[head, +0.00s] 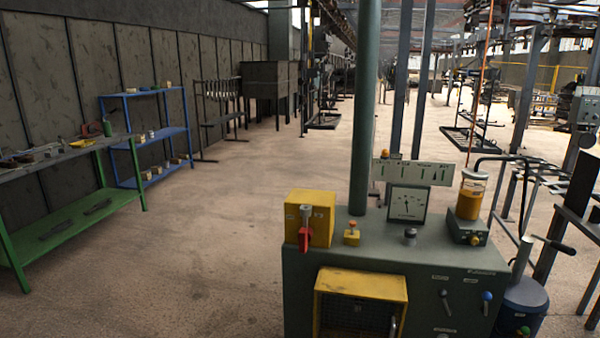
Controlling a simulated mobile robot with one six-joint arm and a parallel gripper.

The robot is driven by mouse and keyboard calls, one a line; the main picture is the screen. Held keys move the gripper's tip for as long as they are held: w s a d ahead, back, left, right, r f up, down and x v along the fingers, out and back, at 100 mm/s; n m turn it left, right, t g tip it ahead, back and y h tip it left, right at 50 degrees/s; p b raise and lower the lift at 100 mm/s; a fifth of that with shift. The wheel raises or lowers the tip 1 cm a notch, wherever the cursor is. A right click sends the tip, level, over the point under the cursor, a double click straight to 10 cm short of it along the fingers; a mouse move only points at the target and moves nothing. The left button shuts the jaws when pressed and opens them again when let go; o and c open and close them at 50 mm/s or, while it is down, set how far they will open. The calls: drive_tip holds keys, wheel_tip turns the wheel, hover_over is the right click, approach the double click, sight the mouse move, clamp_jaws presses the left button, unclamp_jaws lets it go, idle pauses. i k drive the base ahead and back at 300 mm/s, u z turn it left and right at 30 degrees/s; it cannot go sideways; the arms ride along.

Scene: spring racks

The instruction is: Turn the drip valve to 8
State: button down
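I cannot tell for sure which control is the drip valve. A jar of amber liquid (471,196) stands on a small green block (466,228) at the right end of the green machine's top (380,252). A yellow knob (475,240) sits on that block's front. The front panel has a grey lever (445,302) and a blue-tipped lever (487,300). A red-handled tap (304,238) hangs on the yellow box (320,222) at left. The labels and any scale numbers are too small to read. My gripper is not in view.
A dial gauge (408,203) and a small yellow button box (351,233) stand on the machine. A green post (364,110) rises behind. A blue bucket (524,302) and metal frames crowd the right. A green workbench (80,215) stands left; the floor between is clear.

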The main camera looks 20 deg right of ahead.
sight(474, 240)
drive_tip(key=z, duration=4.35)
drive_tip(key=i, duration=0.1)
drive_tip(key=u, duration=3.1)
